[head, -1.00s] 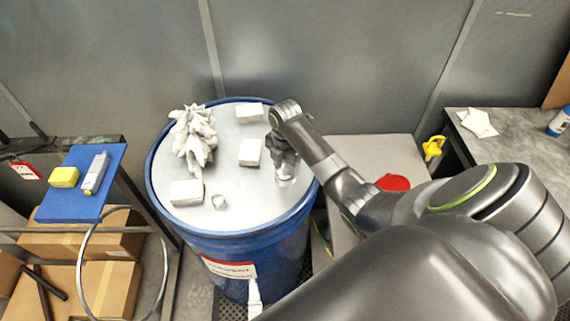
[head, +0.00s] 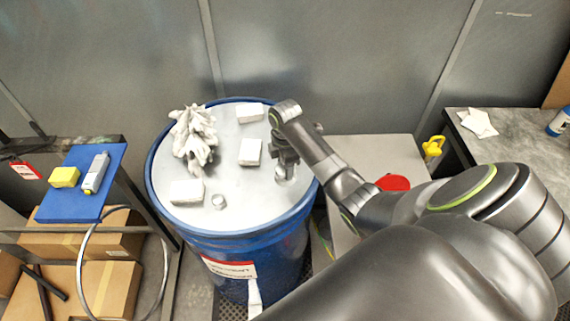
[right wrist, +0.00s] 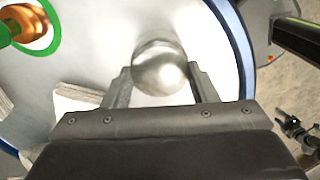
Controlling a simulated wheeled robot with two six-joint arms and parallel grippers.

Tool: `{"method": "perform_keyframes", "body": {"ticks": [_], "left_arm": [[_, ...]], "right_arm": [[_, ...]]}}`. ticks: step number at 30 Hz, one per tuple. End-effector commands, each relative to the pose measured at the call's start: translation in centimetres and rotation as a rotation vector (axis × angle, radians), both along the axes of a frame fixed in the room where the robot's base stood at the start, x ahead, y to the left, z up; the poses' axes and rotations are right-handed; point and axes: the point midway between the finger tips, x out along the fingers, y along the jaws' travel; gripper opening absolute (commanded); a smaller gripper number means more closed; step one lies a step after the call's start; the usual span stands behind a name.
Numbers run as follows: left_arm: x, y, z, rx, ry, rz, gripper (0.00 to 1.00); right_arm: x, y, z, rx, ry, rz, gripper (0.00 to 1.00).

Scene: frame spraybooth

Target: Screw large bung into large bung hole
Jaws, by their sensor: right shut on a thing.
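A blue drum (head: 257,252) with a pale grey lid (head: 245,190) stands in the middle of the head view. My right gripper (head: 286,168) points down at the lid's right side. In the right wrist view its two fingers (right wrist: 162,88) are shut on a round, shiny silver bung (right wrist: 160,68), one finger on each side. Only a silvery patch of the bung (head: 286,181) shows below the gripper in the head view. It is at or just above the lid; I cannot tell how deep it sits. The large bung hole is not visible. My left gripper is not in view.
A blue board (head: 83,184) with a yellow block is left. A grey surface (head: 385,153) stands right of the drum.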

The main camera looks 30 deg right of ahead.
Motion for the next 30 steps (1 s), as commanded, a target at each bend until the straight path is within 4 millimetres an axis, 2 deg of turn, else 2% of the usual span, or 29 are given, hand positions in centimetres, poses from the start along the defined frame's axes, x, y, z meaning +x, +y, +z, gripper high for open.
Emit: {"method": "perform_keyframes", "body": {"ticks": [9, 22, 30], "left_arm": [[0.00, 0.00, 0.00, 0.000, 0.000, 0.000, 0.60], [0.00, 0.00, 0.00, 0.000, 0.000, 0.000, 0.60], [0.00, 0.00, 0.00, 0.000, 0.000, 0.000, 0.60]], "right_arm": [[0.00, -0.01, -0.03, -0.001, 0.001, -0.294, 0.32], [0.00, -0.01, -0.03, -0.001, 0.000, -0.353, 0.32], [0.02, -0.01, -0.05, -0.001, 0.000, -0.629, 0.32]]}}
